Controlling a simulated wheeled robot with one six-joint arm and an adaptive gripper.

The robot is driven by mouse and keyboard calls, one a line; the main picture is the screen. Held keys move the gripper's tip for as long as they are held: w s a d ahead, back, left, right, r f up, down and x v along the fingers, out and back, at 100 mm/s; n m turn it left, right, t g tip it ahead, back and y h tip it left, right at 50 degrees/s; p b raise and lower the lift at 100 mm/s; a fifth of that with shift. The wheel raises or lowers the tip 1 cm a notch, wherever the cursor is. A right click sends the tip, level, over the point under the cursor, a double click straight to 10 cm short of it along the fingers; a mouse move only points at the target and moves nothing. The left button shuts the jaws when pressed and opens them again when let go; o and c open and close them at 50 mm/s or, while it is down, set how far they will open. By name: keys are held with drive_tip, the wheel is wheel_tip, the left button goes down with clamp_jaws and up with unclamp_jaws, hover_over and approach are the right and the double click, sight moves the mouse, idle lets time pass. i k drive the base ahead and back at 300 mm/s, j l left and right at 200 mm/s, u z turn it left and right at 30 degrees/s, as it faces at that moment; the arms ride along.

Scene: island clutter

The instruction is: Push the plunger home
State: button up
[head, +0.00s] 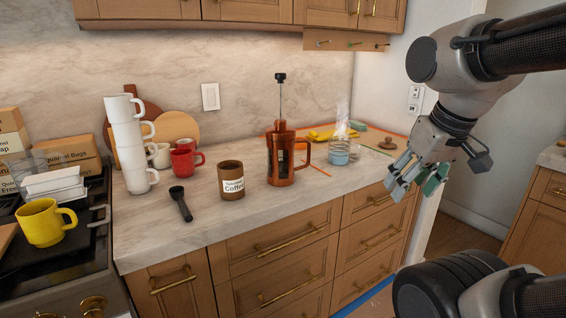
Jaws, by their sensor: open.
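A copper-coloured French press (281,160) stands upright on the marble counter, its handle to the right. Its plunger rod (281,102) is raised high above the lid, topped by a small black knob (280,77). My gripper (416,186) is open and empty at the right, in front of the counter's right end. It points down and to the left, well apart from the press.
Stacked white mugs (127,133), red mugs (183,162) and a yellow mug (44,222) are farther left. Wooden cabinets (240,12) hang above.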

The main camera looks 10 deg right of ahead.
sight(281, 77)
drive_tip(key=i+l, duration=0.1)
drive_tip(key=i, duration=0.35)
drive_tip(key=i+l+u, duration=0.1)
drive_tip(key=i, duration=0.35)
